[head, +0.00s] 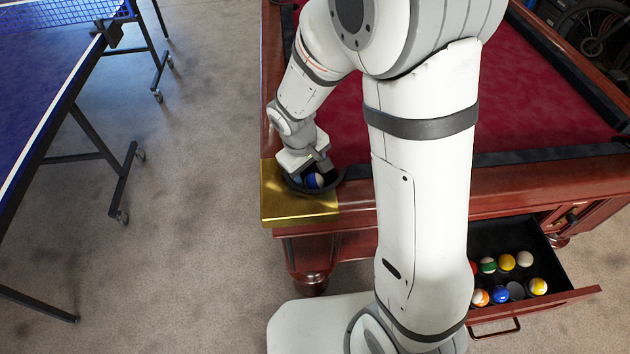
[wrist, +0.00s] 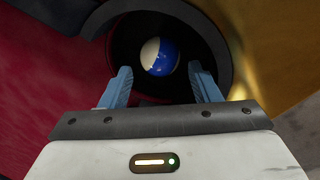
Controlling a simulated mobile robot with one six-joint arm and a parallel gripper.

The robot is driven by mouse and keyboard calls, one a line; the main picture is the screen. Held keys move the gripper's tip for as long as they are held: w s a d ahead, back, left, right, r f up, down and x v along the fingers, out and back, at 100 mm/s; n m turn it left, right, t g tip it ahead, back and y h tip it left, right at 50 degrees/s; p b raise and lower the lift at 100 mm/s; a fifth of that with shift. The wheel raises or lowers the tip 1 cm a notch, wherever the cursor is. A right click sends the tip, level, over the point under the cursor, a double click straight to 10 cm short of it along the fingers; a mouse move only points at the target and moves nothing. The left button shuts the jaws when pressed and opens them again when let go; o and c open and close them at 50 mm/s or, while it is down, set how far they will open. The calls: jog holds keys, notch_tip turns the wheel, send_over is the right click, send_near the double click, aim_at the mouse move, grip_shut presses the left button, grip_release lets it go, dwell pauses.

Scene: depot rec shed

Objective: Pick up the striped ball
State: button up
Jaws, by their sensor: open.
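A blue-and-white striped ball (wrist: 160,57) sits in the dark corner pocket (wrist: 202,35) of the pool table. It also shows in the head view (head: 313,181), partly hidden by my gripper. My gripper (wrist: 162,80) is open over the pocket, with one blue finger on each side of the ball's near side in the wrist view. The fingers hold nothing. In the head view my gripper (head: 312,172) is at the pocket, close to the ball; whether it touches the ball cannot be told.
The pool table (head: 530,95) has red cloth and a wooden rail, with a brass corner plate (head: 290,207) around the pocket. An open drawer (head: 560,303) at lower right holds several balls. A blue table-tennis table (head: 40,90) stands left; the floor between is clear.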

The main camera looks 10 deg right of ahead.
aim_at(312, 177)
jog(key=f, duration=0.4)
jog(key=shift+w+d, duration=0.2)
jog(key=shift+d, duration=0.15)
jog(key=shift+r, duration=0.1)
jog(key=shift+c, duration=0.6)
jog(key=c, duration=0.7)
